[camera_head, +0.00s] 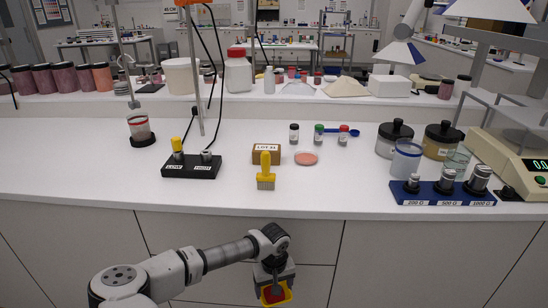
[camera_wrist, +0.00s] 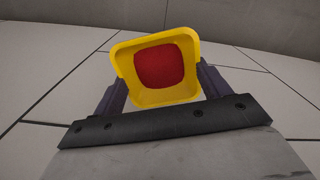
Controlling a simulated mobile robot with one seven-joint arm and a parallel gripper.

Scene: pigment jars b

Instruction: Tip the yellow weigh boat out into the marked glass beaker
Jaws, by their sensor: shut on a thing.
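My gripper (camera_head: 274,280) is low in front of the bench's cabinet doors, below the worktop edge. It is shut on the yellow weigh boat (camera_head: 287,297). In the wrist view the boat (camera_wrist: 133,62) sits between the two fingers of my gripper (camera_wrist: 160,85), with red powder (camera_wrist: 159,65) in its middle. A glass beaker with a red band (camera_head: 139,128) stands on a dark base at the left of the worktop. Another clear glass with a bluish band (camera_head: 405,160) stands at the right. I cannot tell which is the marked beaker. Both are well away from my gripper.
A blue weight rack (camera_head: 443,195) and a scale (camera_head: 510,165) fill the right.

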